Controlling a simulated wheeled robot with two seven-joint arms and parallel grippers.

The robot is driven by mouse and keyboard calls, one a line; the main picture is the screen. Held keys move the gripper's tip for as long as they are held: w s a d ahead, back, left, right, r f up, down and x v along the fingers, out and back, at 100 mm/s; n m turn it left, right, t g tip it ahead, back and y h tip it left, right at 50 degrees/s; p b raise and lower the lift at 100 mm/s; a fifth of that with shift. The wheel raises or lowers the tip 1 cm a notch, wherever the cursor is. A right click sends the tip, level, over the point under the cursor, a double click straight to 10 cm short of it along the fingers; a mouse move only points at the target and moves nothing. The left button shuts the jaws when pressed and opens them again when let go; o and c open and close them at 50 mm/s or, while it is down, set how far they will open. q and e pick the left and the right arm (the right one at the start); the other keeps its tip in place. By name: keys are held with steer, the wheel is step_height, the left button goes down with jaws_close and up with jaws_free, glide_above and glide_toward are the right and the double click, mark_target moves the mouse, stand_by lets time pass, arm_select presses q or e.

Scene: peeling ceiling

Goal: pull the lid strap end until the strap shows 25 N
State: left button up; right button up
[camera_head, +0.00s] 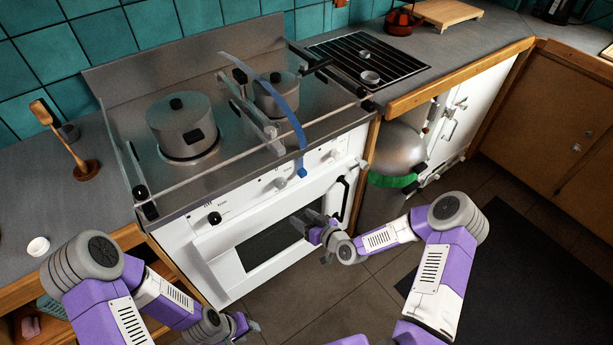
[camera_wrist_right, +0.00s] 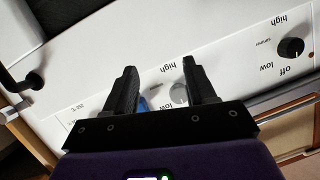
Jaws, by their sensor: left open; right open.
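A blue strap (camera_head: 287,109) arches over the rear pot (camera_head: 277,97) on the stove. Its darker blue end (camera_head: 302,173) hangs over the stove's front edge beside the knobs. My right gripper (camera_head: 308,226) is open and empty in front of the oven door, below the strap end. In the right wrist view its open fingers (camera_wrist_right: 159,70) face the white knob panel, with a bit of blue (camera_wrist_right: 143,104), likely the strap end, low between them. My left gripper (camera_head: 249,325) is open at the bottom, away from the strap. No force reading is legible.
A larger lidded pot (camera_head: 181,120) stands on the left of the stove. Clear bars run along the stove top. A round metal vessel (camera_head: 398,150) sits right of the stove. The floor in front is free.

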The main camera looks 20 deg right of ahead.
mark_target(304, 175)
steer(key=w+d+r+n+t, duration=0.1)
steer(key=w+d+r+t, duration=0.3)
steer(key=d+r, duration=0.25)
steer(key=shift+h, duration=0.3)
steer(key=b+x, duration=0.1)
steer(key=x, duration=0.6)
steer(key=shift+w+a, duration=0.1)
steer(key=shift+w, duration=0.25)
steer(key=shift+c, duration=0.3)
steer(key=shift+f, duration=0.1)
jaws_close()
